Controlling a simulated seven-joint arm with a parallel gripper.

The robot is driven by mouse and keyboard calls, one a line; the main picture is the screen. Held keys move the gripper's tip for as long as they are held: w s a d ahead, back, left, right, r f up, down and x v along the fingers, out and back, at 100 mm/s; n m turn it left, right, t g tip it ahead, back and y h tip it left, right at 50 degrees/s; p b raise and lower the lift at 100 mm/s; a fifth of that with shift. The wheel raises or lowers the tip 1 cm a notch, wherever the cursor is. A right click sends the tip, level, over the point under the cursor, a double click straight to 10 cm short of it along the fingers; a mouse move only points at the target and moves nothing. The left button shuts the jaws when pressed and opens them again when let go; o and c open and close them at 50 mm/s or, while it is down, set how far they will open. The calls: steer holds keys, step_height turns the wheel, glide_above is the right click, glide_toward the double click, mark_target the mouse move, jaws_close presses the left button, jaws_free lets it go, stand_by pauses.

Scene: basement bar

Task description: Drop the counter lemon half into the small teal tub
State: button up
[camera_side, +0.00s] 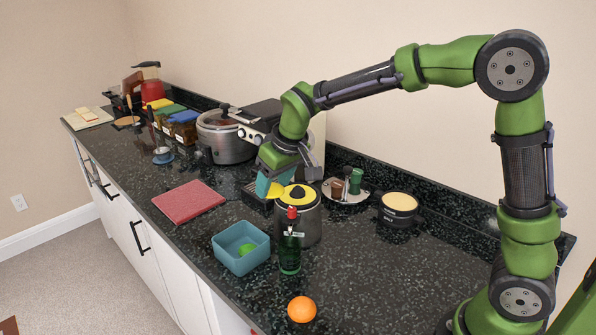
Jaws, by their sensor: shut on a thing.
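The small teal tub (228,262) stands near the front edge of the counter, with a bright green piece, perhaps a lime, inside. My gripper (268,184) is behind and above the tub, past a metal canister. It is shut on a yellow thing that looks like the lemon half (274,190), which shows only partly beside the fingers. The held piece is small here and its cut face cannot be made out.
The metal canister (306,225) with a yellow top and a green bottle (290,252) stand close right of the tub. An orange (302,309) lies in front. A red mat (188,201) lies left.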

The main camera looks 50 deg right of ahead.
steer(key=w+a+f, duration=0.4)
steer(key=f, duration=0.3)
steer(key=shift+w+a+f, duration=0.2)
steer(key=shift+w+a, duration=0.15)
steer(key=o, duration=1.2)
steer(key=v, duration=1.7)
steer(key=shift+f, duration=0.1)
